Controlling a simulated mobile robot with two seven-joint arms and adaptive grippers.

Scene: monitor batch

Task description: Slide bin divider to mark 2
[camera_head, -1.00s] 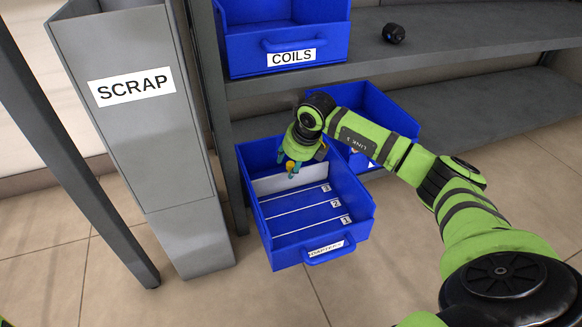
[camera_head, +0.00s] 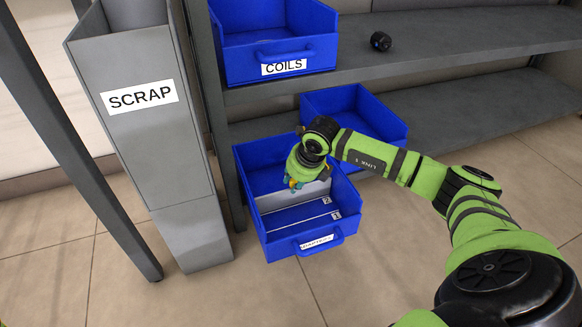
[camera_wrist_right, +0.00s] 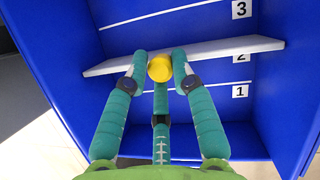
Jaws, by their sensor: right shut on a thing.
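The blue bin (camera_head: 285,247) sits pulled out at the lower shelf, with white lines and labels on its floor. The pale divider (camera_head: 314,192) stands across it, just behind the mark 2 label (camera_head: 327,200); mark 1 (camera_head: 336,214) is nearer the front. In the right wrist view the divider (camera_wrist_right: 235,48) lies between the labels 3 (camera_wrist_right: 241,9) and 2 (camera_wrist_right: 240,57), close to 2, and looks slanted. My right gripper (camera_head: 294,183) is shut on its yellow knob (camera_wrist_right: 160,68), with fingers around it.
A grey SCRAP bin (camera_head: 165,150) and a shelf post stand to the left. The COILS bin (camera_head: 275,65) is on the upper shelf, with a small black part (camera_head: 381,41) to its right. Another blue bin (camera_head: 385,117) sits behind my right arm.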

